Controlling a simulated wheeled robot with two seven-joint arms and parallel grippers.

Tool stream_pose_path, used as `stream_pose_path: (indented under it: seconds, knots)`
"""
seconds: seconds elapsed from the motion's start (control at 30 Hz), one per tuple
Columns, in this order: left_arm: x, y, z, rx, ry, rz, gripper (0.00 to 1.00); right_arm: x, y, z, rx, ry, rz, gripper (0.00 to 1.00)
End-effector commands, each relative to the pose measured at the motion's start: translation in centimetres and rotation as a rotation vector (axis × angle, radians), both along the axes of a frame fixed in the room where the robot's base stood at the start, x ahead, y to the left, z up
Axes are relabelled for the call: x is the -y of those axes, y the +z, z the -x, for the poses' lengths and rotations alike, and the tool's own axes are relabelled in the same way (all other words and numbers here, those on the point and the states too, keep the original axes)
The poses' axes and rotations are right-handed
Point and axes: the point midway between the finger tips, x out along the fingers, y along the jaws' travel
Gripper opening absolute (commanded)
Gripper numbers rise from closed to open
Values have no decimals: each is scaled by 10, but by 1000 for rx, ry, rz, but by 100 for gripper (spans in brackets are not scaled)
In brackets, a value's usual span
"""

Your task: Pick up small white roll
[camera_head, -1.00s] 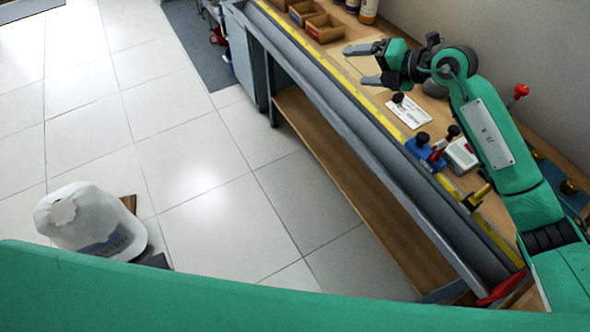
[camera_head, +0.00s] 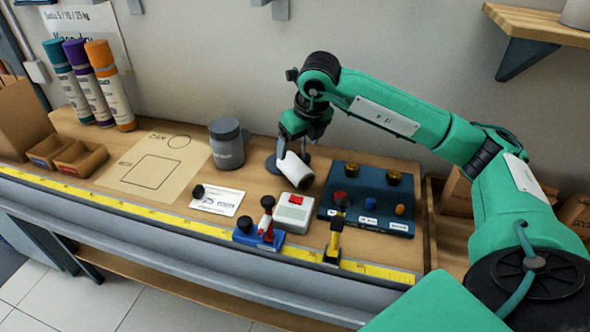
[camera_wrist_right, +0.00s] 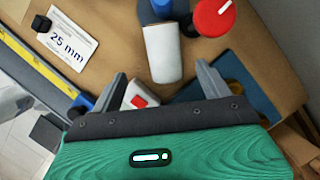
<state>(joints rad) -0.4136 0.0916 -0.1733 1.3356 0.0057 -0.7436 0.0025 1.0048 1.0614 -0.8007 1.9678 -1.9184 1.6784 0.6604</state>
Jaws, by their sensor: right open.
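The small white roll (camera_head: 297,172) is on the wooden bench, below my right gripper (camera_head: 293,150) in the head view; its upper end is partly hidden by the fingers. In the right wrist view the white roll (camera_wrist_right: 162,52) shows as a plain white cylinder just beyond the gap between the fingertips. My right gripper (camera_wrist_right: 160,78) is open, with one finger to each side of the roll's near end and nothing held. I cannot tell whether a finger touches it. My left gripper is not in view.
A grey jar (camera_head: 227,145) stands left of the roll. A blue board with knobs (camera_head: 372,222) lies to its right, and a white box with a red button (camera_head: 294,211) in front. The drawn paper (camera_head: 115,168) is bare.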

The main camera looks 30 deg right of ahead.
Motion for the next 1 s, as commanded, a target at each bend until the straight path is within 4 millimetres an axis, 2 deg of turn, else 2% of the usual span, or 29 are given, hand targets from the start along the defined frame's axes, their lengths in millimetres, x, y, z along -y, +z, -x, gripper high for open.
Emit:
stream_pose_path:
  seconds: [0.1, 0.37, 0.63, 0.77, 0.97, 1.0]
  knots:
    - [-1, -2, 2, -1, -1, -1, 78, 0, -19, -6, -3, 0, -1, 79]
    - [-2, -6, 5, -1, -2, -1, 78, 0, -39, -10, -1, 0, -1, 79]
    - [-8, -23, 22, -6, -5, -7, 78, 5, -76, -15, -1, 0, -3, 79]
    - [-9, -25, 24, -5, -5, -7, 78, 5, -84, -18, 1, 1, -2, 79]
    - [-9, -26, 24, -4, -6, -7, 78, 5, -85, -18, 1, 1, -2, 79]
    - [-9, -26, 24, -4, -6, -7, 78, 5, -85, -18, 1, 1, -2, 71]
